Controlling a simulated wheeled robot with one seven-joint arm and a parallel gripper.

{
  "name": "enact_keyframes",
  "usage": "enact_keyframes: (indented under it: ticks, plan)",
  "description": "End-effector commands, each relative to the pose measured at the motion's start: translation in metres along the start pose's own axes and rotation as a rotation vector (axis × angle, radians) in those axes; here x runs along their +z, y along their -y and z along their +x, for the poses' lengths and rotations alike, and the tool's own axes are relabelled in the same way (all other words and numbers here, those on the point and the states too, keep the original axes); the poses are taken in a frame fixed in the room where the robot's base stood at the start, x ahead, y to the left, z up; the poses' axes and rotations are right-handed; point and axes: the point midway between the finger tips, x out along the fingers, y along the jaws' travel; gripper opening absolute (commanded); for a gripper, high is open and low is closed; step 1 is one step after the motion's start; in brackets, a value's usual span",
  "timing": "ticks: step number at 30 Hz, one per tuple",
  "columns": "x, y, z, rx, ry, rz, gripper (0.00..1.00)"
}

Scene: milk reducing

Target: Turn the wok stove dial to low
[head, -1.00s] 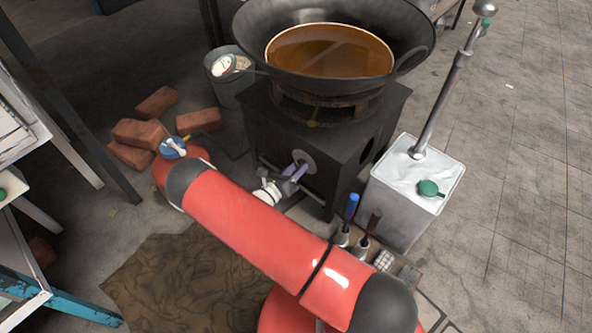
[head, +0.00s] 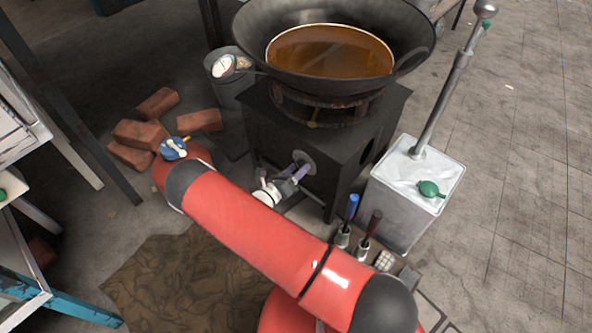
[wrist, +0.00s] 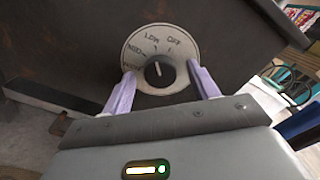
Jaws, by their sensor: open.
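The black wok stove (head: 290,140) stands in the middle of the head view, with a round pale dial plate (head: 304,160) on its front. In the wrist view the dial plate (wrist: 133,50) reads OFF, LOW, MED and a partly hidden label at left. Its black knob (wrist: 158,73) has a white mark pointing upward, near the LOW and OFF side; the exact setting is hard to tell. My gripper (wrist: 163,86) is open, its two lilac fingers apart on the left and right of the knob. In the head view my gripper (head: 298,176) is just in front of the dial.
A wok of brown liquid (head: 330,50) sits on the stove. Bricks (head: 140,133) and a bucket (head: 232,92) are at left.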

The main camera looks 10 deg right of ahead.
Motion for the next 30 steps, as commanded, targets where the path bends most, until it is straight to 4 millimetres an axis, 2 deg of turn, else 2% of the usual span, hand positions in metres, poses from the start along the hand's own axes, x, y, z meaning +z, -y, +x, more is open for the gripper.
enact_keyframes:
  ticks: [7, 15, 21, 30]
  plan:
    - [0.0, -0.001, -0.007, 0.001, 0.001, 0.0, 0.6]
    - [0.0, -0.001, -0.052, 0.002, 0.002, 0.0, 0.6]
    - [0.0, -0.001, -0.074, 0.001, 0.001, 0.001, 0.6]
    - [0.0, 0.0, -0.078, -0.001, 0.0, 0.0, 0.6]
